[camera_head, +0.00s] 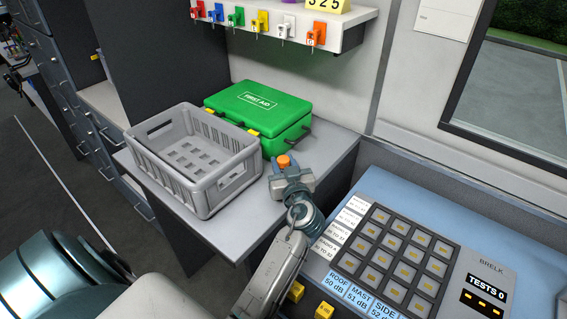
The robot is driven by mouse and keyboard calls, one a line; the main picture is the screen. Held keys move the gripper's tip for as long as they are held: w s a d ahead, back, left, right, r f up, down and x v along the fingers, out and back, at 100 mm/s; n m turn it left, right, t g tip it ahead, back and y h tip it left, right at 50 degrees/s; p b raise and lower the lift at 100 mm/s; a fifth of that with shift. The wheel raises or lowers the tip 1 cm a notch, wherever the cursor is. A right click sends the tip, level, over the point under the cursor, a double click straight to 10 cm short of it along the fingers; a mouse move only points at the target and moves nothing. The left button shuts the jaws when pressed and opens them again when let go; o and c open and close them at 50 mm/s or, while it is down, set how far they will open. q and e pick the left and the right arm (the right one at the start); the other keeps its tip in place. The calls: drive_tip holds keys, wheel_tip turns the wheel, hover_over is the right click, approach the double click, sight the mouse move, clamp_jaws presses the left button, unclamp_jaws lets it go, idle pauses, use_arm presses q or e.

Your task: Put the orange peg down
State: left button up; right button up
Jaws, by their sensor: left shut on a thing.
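The orange peg (284,161) shows as a small orange top at the tip of my left gripper (287,168). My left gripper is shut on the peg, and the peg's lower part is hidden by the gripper. They are over the right part of the grey counter (323,158), to the right of the grey crate and in front of the green first aid case. I cannot tell whether the peg touches the counter. My right gripper is not in view.
An empty-looking grey crate (193,190) and a green first aid case (262,107) stand on the counter. A button panel (395,255) is close on the right. A shelf (355,25) with several coloured tags hangs above. Bare counter shows in front of the crate.

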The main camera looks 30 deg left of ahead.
use_arm(q)
drive_tip(key=shift+f, duration=0.4)
drive_tip(key=shift+f, duration=0.15)
drive_tip(key=o, duration=1)
drive_tip(key=shift+c, duration=0.2)
